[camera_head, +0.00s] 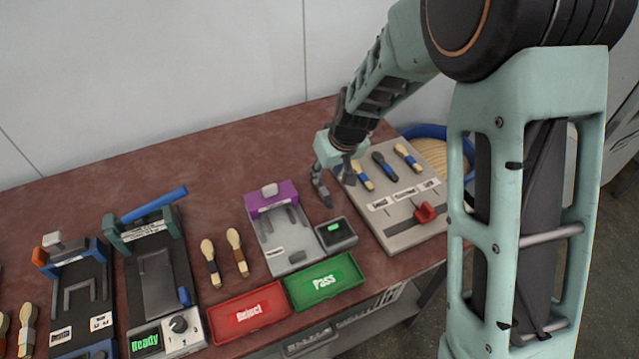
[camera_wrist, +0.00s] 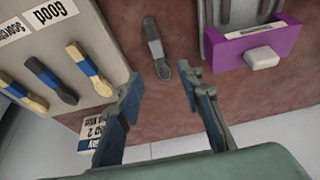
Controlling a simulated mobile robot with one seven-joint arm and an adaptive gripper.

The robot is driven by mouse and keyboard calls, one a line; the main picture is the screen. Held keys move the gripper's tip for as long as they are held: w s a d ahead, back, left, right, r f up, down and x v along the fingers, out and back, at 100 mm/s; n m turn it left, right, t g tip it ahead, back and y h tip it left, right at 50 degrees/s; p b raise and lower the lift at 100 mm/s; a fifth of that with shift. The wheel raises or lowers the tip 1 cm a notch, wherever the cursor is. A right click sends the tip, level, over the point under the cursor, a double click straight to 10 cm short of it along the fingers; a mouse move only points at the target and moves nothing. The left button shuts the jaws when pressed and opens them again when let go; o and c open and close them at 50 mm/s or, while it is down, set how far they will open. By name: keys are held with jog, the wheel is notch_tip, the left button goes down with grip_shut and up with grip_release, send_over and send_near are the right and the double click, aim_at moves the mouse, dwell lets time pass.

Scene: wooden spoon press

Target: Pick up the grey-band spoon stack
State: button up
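A dark spoon-shaped piece with a lighter grey band (camera_wrist: 156,48) lies on the red-brown table in the wrist view, between the sorting board and the purple-topped fixture. It looks like the grey-band spoon stack; how many spoons are in it, I cannot tell. My gripper (camera_wrist: 161,82) is open and empty, its two fingers spread wide, with the stack ahead of and between the fingertips, apart from them. In the head view my gripper (camera_head: 332,180) hangs over the table behind the small display box, and the stack is hard to tell from the dark fingers.
The sorting board (camera_head: 405,228) with several banded spoons and a red slider lies right of my gripper. The purple-topped fixture (camera_head: 272,197) stands left of it. The display box (camera_head: 336,234), green Pass tray (camera_head: 325,281) and red Reject tray (camera_head: 249,313) are in front. The table behind is clear.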

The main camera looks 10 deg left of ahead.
aim_at(321, 185)
jog(key=shift+p+x, duration=0.35)
jog(key=shift+x, duration=3.85)
jog(key=shift+r, duration=0.1)
jog(key=shift+c, duration=0.4)
grip_shut()
